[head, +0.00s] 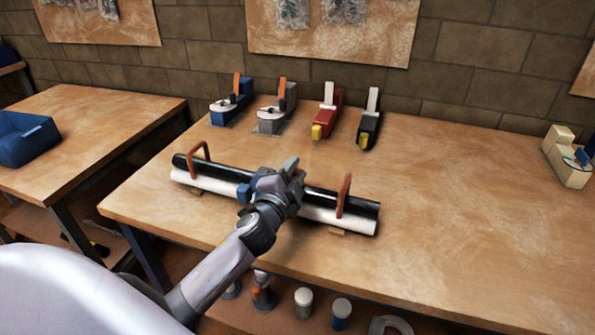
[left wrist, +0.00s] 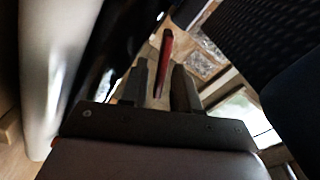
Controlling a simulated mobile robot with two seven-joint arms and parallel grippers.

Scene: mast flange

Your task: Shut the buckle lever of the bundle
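The bundle of a black tube and a white tube (head: 325,215) lies across the workbench, with an orange-red hoop near each end. My left gripper (head: 290,172) is over the middle of the bundle and hides that part of it, including most of the buckle. In the left wrist view, a red lever (left wrist: 166,50) stands up between and beyond the two dark fingertips of my left gripper (left wrist: 160,75). The fingers are apart, with a gap around the lever; contact with it is not clear. My right gripper is not in view.
Blue (head: 232,103), grey (head: 275,112), red (head: 327,112) and black (head: 369,125) tools stand at the back of the workbench (head: 450,220). A wooden block piece (head: 567,160) is at the right. The bench right of the bundle is clear. A blue bin (head: 27,140) sits on another table.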

